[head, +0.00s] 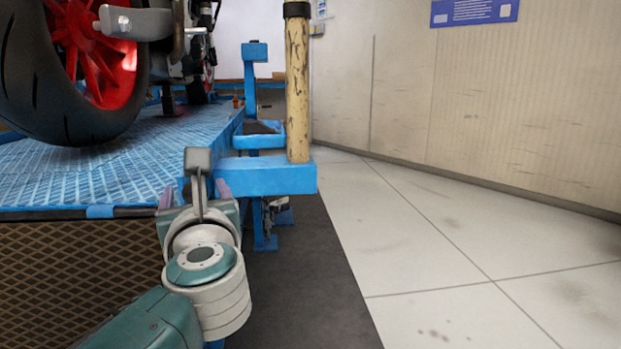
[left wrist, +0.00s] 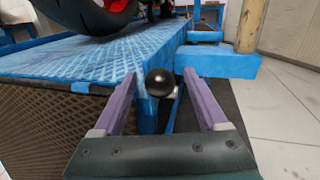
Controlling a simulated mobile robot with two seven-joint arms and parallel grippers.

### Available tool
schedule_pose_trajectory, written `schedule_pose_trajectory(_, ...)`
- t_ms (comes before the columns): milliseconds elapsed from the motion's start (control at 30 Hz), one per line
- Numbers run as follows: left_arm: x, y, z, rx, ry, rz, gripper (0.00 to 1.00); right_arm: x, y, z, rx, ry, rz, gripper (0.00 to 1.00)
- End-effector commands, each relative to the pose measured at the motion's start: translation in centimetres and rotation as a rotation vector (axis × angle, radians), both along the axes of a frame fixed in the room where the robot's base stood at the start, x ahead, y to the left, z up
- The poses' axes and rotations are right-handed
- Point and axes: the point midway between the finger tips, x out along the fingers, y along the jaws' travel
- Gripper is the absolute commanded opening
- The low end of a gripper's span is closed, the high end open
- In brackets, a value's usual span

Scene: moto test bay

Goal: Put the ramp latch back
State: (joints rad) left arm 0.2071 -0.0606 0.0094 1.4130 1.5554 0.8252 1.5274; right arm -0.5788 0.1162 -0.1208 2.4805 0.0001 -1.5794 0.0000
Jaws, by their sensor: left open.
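A black ball knob (left wrist: 160,82), which looks like the handle of the ramp latch, shows in the left wrist view at the edge of the blue platform. A small pale piece and a narrow blue bar show just behind it. My left gripper (left wrist: 158,76) is open, with its two purple fingers on either side of the knob in the picture. I cannot tell how far the knob lies beyond the fingertips, and no contact shows. My right gripper is not in view.
A motorcycle wheel with a red rim (head: 100,55) stands on the blue textured platform (head: 85,175). A worn yellowish post (head: 298,85) rises from a blue side bracket (head: 265,178) close to my left gripper. Tiled floor (head: 440,240) to the right is clear.

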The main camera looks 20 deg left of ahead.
Motion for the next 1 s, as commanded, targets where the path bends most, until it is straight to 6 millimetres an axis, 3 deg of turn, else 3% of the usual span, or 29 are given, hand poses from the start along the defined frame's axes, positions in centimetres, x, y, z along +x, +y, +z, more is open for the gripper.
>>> schedule_pose_trajectory(233,-0.01,0.01,-0.04,0.0,0.0,0.0,0.73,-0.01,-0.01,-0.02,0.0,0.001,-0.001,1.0)
schedule_pose_trajectory(867,0.01,-0.01,-0.01,0.0,0.0,0.0,0.02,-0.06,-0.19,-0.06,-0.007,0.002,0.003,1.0)
schedule_pose_trajectory(1000,0.01,-0.01,-0.01,0.0,0.0,0.0,0.0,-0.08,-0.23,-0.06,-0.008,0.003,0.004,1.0)
